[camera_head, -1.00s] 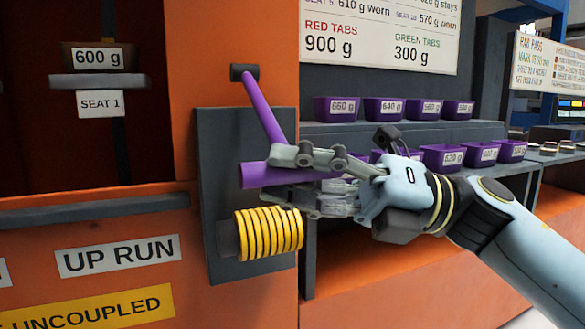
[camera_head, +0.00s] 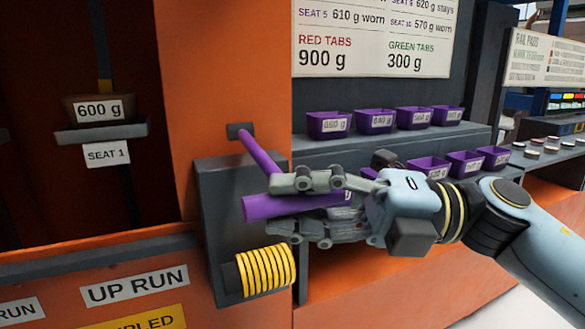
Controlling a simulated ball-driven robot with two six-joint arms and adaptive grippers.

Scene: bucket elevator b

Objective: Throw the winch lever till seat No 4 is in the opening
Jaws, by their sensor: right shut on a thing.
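The purple winch lever (camera_head: 259,153) runs from a dark pivot on the orange post down to a thick purple handle (camera_head: 262,208). My right gripper (camera_head: 285,208) is shut on this handle, with grey fingers above and below it. In the opening at the left, a seat shelf (camera_head: 135,131) labelled "SEAT 1" (camera_head: 107,154) carries a brown bucket (camera_head: 73,108) marked "600 g". Seat No 4 does not show. My left gripper is not in view.
A yellow rope coil (camera_head: 266,270) on a dark drum sits below the handle. Purple bins (camera_head: 327,125) with gram labels stand on shelves at the right. An "UP RUN" sign (camera_head: 135,286) is on the orange front. A weights notice (camera_head: 375,50) hangs above.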

